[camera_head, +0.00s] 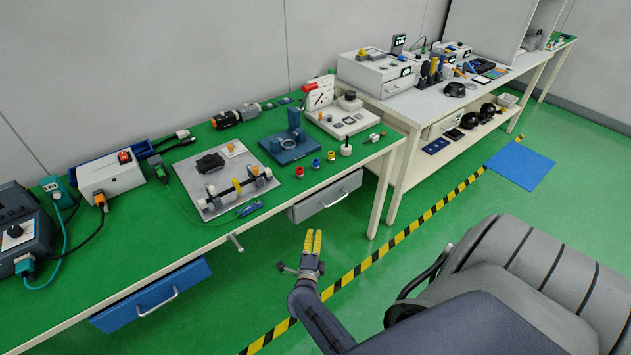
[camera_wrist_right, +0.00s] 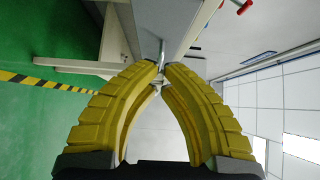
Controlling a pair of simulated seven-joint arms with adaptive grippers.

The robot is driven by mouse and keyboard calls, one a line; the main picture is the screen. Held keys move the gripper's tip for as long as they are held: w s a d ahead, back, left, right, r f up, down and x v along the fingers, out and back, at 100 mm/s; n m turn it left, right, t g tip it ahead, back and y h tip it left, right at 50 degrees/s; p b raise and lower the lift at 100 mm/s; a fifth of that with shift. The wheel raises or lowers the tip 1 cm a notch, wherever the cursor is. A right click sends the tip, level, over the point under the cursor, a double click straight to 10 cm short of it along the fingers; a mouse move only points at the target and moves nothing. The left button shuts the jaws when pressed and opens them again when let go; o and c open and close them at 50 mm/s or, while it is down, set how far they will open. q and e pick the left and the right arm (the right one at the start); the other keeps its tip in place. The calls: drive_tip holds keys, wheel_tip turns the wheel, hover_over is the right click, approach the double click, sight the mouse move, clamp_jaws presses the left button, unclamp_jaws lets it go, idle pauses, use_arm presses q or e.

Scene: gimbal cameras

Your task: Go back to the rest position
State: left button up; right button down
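My right gripper (camera_head: 313,243) has yellow ribbed fingers and hangs in front of the green-topped workbench (camera_head: 120,262), over the green floor. In the head view its two fingers lie side by side, close together, with nothing held. In the right wrist view the fingers of this gripper (camera_wrist_right: 161,68) curve inward and their tips come almost together, with no object between them. A grey bench part and a metal handle show beyond the tips there. My left gripper is not in view.
A grey drawer (camera_head: 328,196) and a blue drawer (camera_head: 150,295) sit under the workbench edge. A grey plate (camera_head: 215,195) with parts lies on top. A white bench (camera_head: 395,105) stands at the back right. Yellow-black floor tape (camera_head: 400,238) runs past; a blue mat (camera_head: 520,165) lies beyond.

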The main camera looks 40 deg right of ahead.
drive_tip(key=a+f+n+t+y, duration=0.3)
drive_tip(key=a+f+n+y, duration=0.4)
drive_tip(key=a+n, duration=0.4)
drive_tip(key=s+a+f+n+g+y, duration=0.25)
drive_tip(key=s+a+f+n, duration=0.2)
drive_tip(key=f, duration=0.45)
drive_tip(key=s+a+f+n+g+y, duration=0.1)
drive_tip(key=s+a+f+n+y, duration=0.35)
drive_tip(key=f, duration=0.35)
drive_tip(key=s+a+f+n+g, duration=0.1)
drive_tip(key=s+f+n+g, duration=0.25)
drive_tip(key=s+f, duration=0.4)
drive_tip(key=s+a+f+n+g, duration=0.15)
drive_tip(key=s+f+n, duration=0.3)
drive_tip(key=s, duration=0.55)
drive_tip(key=s+d+f+n+g, duration=0.1)
drive_tip(key=s+d+f+g, duration=0.1)
drive_tip(key=s, duration=0.8)
drive_tip(key=s+d+f+n+g, duration=0.2)
drive_tip(key=s+d+f+g, duration=0.1)
drive_tip(key=s, duration=0.7)
drive_tip(key=shift+d+f+h, duration=0.3)
drive_tip(key=shift+d+f, duration=0.2)
drive_tip(key=shift+d, duration=0.7)
drive_tip(key=shift+s, duration=0.1)
